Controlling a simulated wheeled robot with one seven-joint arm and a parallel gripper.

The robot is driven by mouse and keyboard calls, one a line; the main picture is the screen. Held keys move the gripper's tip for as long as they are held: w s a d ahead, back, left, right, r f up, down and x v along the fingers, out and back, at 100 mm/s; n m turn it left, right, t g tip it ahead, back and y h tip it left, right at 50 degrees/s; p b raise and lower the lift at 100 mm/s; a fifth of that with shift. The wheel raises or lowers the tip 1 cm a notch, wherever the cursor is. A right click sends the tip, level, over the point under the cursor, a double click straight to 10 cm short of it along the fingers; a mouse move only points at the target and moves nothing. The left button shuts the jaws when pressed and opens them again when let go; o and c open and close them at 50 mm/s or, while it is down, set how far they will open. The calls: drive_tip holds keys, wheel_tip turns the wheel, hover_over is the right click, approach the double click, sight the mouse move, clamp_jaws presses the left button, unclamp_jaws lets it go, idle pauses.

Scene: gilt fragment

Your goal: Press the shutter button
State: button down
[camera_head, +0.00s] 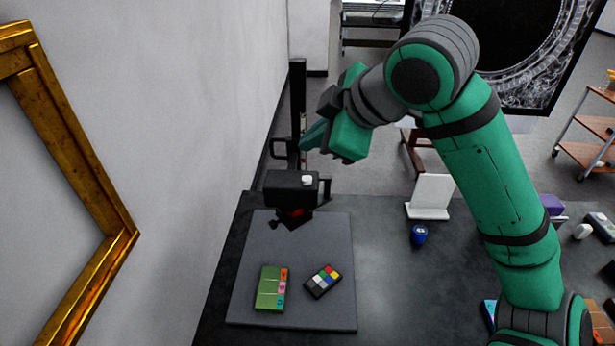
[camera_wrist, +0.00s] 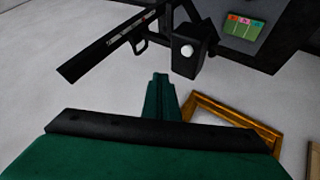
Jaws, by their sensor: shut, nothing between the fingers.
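A black camera (camera_head: 291,188) is mounted on a dark upright stand (camera_head: 297,110) beside the wall, above a grey board. A small white shutter button (camera_head: 307,180) sits on its top. In the wrist view the camera (camera_wrist: 186,62) and its pale round button (camera_wrist: 187,50) lie beyond my fingertips. My gripper (camera_head: 303,145) is shut and empty, above and behind the camera in the head view, apart from the button. In the wrist view its closed fingers (camera_wrist: 160,80) point toward the camera.
A green block with coloured tabs (camera_head: 271,289) and a colour checker card (camera_head: 323,281) lie on the grey board (camera_head: 245,305). A white stand (camera_head: 430,195) and a blue jar (camera_head: 419,235) are to the right. A gilt frame (camera_head: 115,215) is on the left wall.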

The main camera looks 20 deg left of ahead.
drive_tip(key=shift+f, duration=2.4)
drive_tip(key=shift+f, duration=0.1)
drive_tip(key=shift+f, duration=0.3)
drive_tip(key=shift+f, duration=0.4)
idle(0.8)
drive_tip(key=shift+r, duration=0.85)
wheel_tip(320, 180, up, 5)
idle(0.8)
